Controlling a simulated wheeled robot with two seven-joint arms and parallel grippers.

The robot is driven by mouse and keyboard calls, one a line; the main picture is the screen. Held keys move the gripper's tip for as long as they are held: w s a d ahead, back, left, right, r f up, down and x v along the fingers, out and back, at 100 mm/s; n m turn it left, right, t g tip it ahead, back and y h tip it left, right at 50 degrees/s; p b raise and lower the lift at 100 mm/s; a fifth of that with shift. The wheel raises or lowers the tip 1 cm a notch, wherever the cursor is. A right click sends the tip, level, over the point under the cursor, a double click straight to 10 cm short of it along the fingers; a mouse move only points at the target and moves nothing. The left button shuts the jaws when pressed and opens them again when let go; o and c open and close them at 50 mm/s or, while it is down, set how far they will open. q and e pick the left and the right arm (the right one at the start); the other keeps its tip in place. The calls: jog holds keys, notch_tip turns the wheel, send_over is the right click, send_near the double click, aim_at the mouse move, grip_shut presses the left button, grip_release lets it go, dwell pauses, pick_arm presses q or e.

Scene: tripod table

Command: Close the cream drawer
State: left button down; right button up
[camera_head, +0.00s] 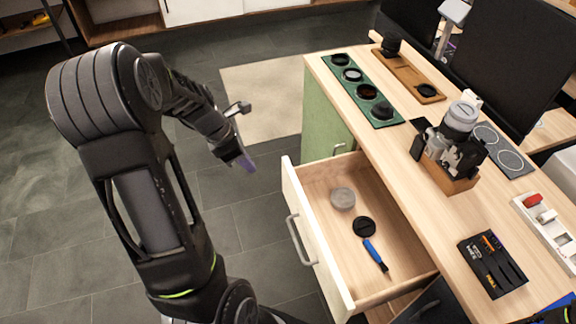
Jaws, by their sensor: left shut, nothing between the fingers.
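The cream drawer (314,240) is pulled out from the wooden cabinet at the centre right. Its cream front has a metal bar handle (300,241) facing left. Inside lie a round grey lid (342,198), a black round cap (365,226) and a blue-handled tool (375,254). My left gripper (246,163) is shut and empty, above the floor to the upper left of the drawer front and apart from it.
The wooden tabletop (395,150) carries a green tray (352,88) of round lenses, a camera in a wooden holder (453,178) and a black tool case (491,264). A green cabinet door (322,120) is beyond the drawer. Floor left of the drawer is clear apart from my arm.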

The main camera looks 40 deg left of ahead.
pick_arm(q)
jog(key=shift+s, duration=0.2)
pick_arm(e)
jog(key=shift+s, duration=0.25)
pick_arm(q)
send_over(284, 187)
jog(key=s+a, duration=0.1)
jog(key=s, duration=0.1)
notch_tip(284, 187, down, 9)
jog(key=shift+f, duration=0.15)
